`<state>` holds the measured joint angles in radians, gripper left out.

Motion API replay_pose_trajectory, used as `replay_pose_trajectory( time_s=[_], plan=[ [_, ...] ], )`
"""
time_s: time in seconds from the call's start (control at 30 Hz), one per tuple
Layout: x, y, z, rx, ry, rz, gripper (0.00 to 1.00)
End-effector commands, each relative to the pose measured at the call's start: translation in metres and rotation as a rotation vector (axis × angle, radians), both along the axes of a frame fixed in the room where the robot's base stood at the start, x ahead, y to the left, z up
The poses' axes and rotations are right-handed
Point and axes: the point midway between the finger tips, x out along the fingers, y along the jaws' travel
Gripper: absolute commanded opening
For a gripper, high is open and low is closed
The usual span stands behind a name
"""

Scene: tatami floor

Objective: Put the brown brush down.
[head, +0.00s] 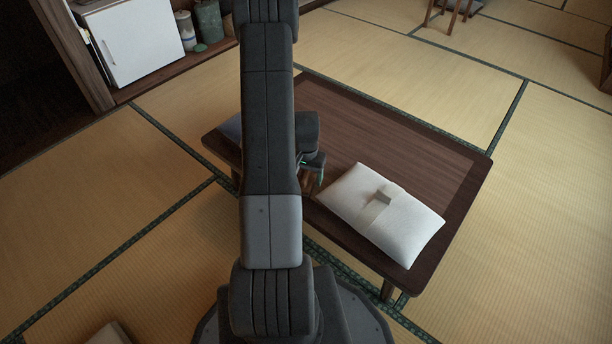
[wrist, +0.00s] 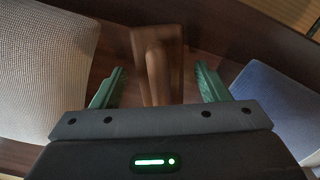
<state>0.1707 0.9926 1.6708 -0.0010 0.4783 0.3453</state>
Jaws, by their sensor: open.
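The brown brush (wrist: 157,65) is between the two green fingers of my gripper (wrist: 158,88) in the wrist view. The fingers are spread, with a gap on each side of the brush. The brush is over the dark table, but I cannot tell whether it rests on the top. In the head view my gripper (head: 314,168) is low over the left part of the wooden table (head: 400,150), partly behind my arm. A small brown part of the brush (head: 307,180) shows just below it.
A white cushion-like packet (head: 415,222) with a pale band lies on the table right of my gripper. A blue-grey thing (head: 231,128) lies at the table's left end, partly hidden by my arm. The table's far right part is clear. A white cabinet (head: 135,38) stands at the back left.

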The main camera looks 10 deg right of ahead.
Motion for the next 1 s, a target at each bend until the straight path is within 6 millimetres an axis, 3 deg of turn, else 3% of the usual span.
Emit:
replay_pose_trajectory(
  time_s=[0.17, 0.5, 0.7, 1.0],
  plan=[
    [0.000, 0.000, 0.008, 0.000, -0.001, 0.000, 0.69],
    [0.001, 0.000, 0.079, -0.001, -0.003, 0.000, 0.69],
    [0.000, 0.000, 0.111, 0.000, -0.001, 0.000, 0.69],
    [0.000, 0.000, 0.124, 0.000, 0.001, 0.000, 0.69]
  ],
)
